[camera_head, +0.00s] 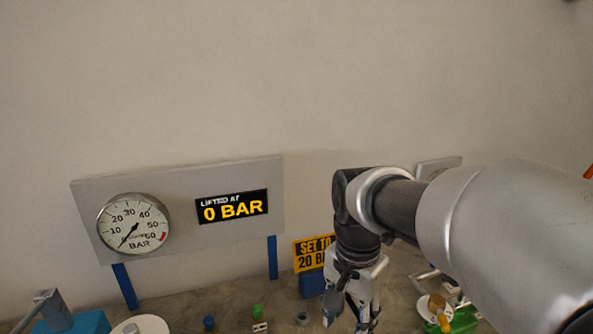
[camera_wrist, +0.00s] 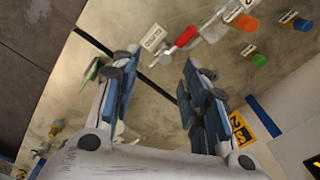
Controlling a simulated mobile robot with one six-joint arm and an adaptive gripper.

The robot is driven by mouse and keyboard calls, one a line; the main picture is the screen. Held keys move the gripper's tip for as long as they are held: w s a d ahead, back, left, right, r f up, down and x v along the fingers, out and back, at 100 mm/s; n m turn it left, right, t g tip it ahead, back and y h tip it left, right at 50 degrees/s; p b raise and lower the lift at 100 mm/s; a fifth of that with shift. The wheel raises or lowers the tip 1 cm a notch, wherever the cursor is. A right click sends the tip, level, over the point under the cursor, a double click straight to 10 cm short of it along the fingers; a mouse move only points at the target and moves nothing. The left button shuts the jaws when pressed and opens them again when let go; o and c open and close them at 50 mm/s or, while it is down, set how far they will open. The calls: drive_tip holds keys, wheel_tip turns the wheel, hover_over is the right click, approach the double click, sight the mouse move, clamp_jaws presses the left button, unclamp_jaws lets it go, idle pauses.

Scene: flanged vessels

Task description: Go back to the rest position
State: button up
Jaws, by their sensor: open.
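My gripper (camera_head: 352,316) hangs pointing down at the bottom of the head view, in front of the bench. In the wrist view my gripper (camera_wrist: 160,88) has its two blue-padded fingers spread apart with nothing between them. The bench top shows below the fingers there. A red-handled part (camera_wrist: 186,37) lies beyond the fingertips, apart from them. My arm hides part of the bench and wall in the head view.
A grey panel (camera_head: 180,175) at left carries a dial gauge (camera_head: 134,224), needle near zero, and a display (camera_head: 232,206) reading "LIFTED AT 0 BAR". A yellow sign (camera_head: 314,253) stands beside my gripper. A green cap (camera_head: 257,311) and blue cap (camera_head: 209,323) stand on the bench.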

drive_tip(key=s+d+n+t, duration=0.2)
drive_tip(key=s+n, duration=0.2)
drive_tip(key=s, duration=0.3)
drive_tip(key=s+d+r+n+t, duration=0.1)
drive_tip(key=s+d+n+t, duration=0.1)
drive_tip(key=s, duration=0.6)
drive_tip(key=d+n, duration=0.1)
drive_tip(key=n, duration=0.1)
drive_tip(key=shift+r+n, duration=0.2)
drive_tip(key=shift+n, duration=0.2)
drive_tip(key=shift+c, duration=0.2)
